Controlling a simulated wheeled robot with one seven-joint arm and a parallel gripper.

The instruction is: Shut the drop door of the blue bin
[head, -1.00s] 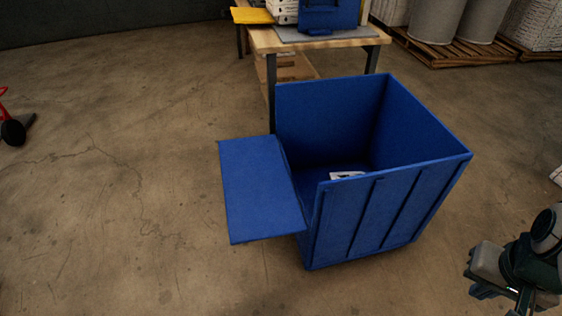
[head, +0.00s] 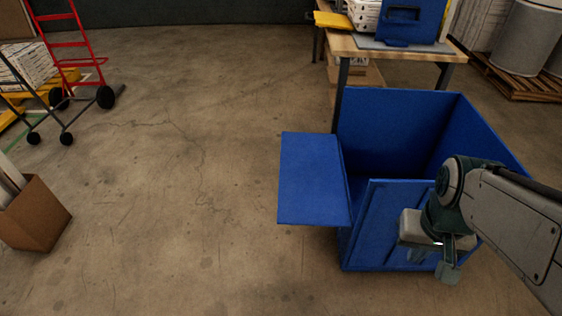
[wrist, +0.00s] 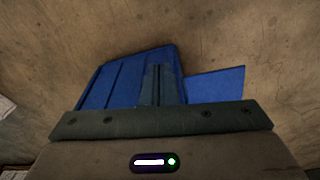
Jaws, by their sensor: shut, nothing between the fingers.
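The blue bin (head: 385,130) stands open-topped on the floor at the right of the head view. Its drop door (head: 312,180) is folded outward on the left side and sticks out roughly level, well above the floor. My gripper (head: 447,268) is shut and empty, pointing down in front of the bin's near ribbed wall, which my arm partly hides. In the wrist view the shut fingers (wrist: 157,75) overlap the bin (wrist: 115,80), and the door (wrist: 216,84) shows to their right, apart from them. The bin's inside floor is hidden.
A wooden table (head: 375,48) with a blue container (head: 412,20) stands behind the bin. A red hand truck (head: 75,45) and a cardboard box (head: 35,215) are at the left. The concrete floor left of the door is clear.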

